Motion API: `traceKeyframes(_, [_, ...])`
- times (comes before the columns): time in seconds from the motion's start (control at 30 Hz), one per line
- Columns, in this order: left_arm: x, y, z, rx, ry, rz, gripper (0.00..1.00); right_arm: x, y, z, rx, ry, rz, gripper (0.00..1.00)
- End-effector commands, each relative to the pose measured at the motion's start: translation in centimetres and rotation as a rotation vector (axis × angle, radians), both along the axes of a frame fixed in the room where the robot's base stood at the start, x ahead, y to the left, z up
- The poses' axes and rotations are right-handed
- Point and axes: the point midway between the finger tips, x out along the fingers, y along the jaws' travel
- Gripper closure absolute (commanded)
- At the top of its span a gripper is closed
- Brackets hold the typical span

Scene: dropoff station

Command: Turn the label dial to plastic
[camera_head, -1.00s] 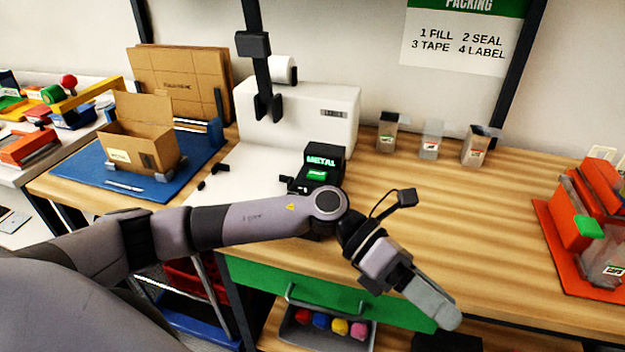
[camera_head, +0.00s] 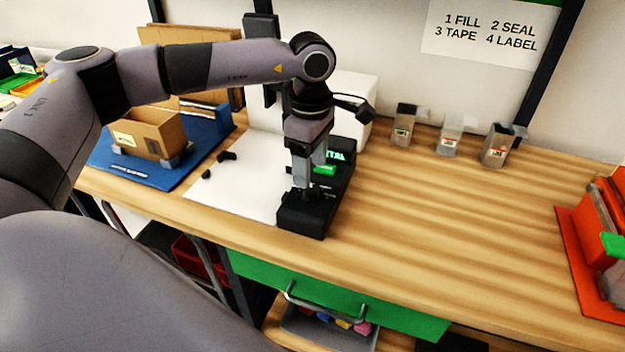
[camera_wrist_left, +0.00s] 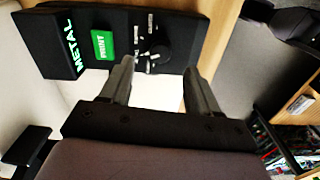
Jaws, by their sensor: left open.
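The black label printer box (camera_head: 315,208) stands on the bench at the right edge of the white surface. In the left wrist view its display (camera_wrist_left: 64,44) reads METAL, beside a green PRINT button (camera_wrist_left: 103,44). The round black label dial (camera_wrist_left: 157,52) has small white labels around it; its setting is too small to read. My left gripper (camera_head: 306,180) points down over the dial end of the box. In the left wrist view its two fingers (camera_wrist_left: 158,85) are open, apart, with the dial ahead between them and nothing held. My right gripper is not in view.
An open cardboard box (camera_head: 152,136) sits on a blue mat (camera_head: 130,175) at left. An orange station (camera_head: 580,265) is at far right. The wooden bench between (camera_head: 430,210) is clear.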

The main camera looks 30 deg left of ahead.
Motion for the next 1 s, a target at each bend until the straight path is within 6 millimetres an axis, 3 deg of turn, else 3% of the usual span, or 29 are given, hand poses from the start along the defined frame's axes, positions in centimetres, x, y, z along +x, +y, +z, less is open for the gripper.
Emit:
traceKeyframes(0.3, [0.0,-0.1,-4.4,-0.001,0.002,0.001,0.39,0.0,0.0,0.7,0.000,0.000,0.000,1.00])
traceKeyframes(0.67, [0.0,-0.1,-5.1,-0.003,0.000,0.000,0.39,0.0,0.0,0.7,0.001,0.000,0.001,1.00])
traceKeyframes(0.83, [0.0,-0.1,-5.1,-0.003,0.000,0.000,0.94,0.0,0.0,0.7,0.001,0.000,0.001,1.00])
traceKeyframes(1.0, [0.0,-0.1,-5.0,-0.004,0.000,0.003,0.94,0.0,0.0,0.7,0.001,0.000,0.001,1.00])
